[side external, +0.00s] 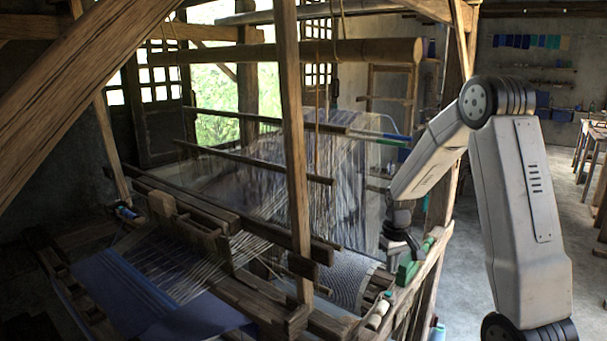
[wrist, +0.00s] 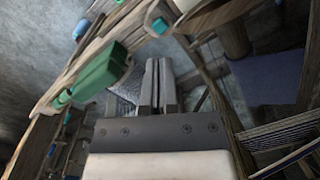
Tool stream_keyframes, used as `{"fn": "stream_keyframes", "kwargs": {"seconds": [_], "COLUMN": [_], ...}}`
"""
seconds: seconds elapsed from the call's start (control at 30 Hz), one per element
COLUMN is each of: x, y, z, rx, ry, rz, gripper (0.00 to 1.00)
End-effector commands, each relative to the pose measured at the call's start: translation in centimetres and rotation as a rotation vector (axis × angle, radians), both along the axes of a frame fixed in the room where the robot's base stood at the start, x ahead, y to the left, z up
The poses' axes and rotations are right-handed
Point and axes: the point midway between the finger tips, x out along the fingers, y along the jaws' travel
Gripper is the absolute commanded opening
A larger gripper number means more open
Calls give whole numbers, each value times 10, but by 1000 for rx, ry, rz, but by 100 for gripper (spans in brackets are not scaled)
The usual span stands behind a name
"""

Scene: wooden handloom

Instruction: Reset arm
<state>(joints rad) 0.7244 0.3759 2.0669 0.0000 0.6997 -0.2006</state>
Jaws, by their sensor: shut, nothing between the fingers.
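My gripper (side external: 405,245) hangs from the arm at the right side of the wooden handloom (side external: 297,150), close above its right side rail. A green box-like object (side external: 408,270) sits on the rail just below and beside the fingers. It also shows in the wrist view (wrist: 103,76), left of the fingers and apart from them.
Blue cloth (side external: 130,290) lies at the loom's front left. A pale spool (side external: 378,314) rests on the right rail. A wooden upright (side external: 295,150) and overhead beams (side external: 300,50) stand left of my arm. Open floor (side external: 580,240) lies at right.

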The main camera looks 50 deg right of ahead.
Motion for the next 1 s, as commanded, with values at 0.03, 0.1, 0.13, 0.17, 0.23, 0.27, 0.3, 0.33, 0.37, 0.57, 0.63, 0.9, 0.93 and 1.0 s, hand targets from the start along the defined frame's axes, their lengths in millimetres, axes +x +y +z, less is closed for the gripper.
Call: {"fn": "stream_keyframes", "kwargs": {"seconds": [0.03,0.1,0.13,0.17,0.23,0.27,0.3,0.33,0.37,0.57,0.63,0.9,0.93,1.0], "x": [0,0,0,0,0,1,1,2,3,11,15,14,12,9], "y": [0,0,0,0,0,1,3,5,7,41,60,144,152,170], "z": [0,0,0,0,0,0,0,0,0,-1,-1,-5,-5,-6], "rx": [0,0,0,-1,0,0,0,-1,-1,-4,-6,-12,-11,-13], "ry": [0,0,0,-1,-1,-1,-1,-2,-2,-5,-8,-21,-22,-26], "rz": [0,0,0,0,1,3,6,10,15,83,123,297,315,356], "gripper": [0,0,0,0,0,0,0,0,0,0,0,0,0,0]}}
